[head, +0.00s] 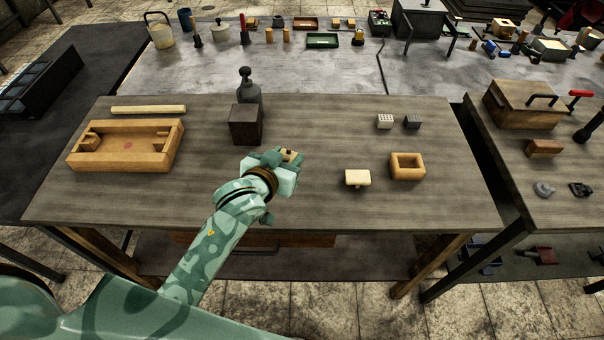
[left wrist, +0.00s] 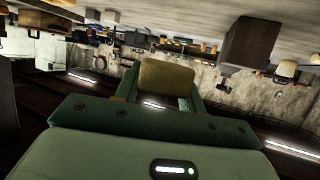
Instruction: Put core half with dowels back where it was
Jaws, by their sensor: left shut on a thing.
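My left gripper (head: 288,156) is shut on a small tan block, taken to be the core half with dowels (head: 290,154), above the middle of the wooden table. Only its top shows between the fingers in the head view. In the left wrist view the block (left wrist: 165,85) sits between the fingertips with a plain face showing; no dowels can be made out. A similar pale block (head: 357,178) lies on the table to the right, beside an open wooden box (head: 407,166). My right gripper is not in view.
A large wooden frame (head: 88,159) and a pale bar (head: 149,110) lie at left. The table's front middle is clear.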

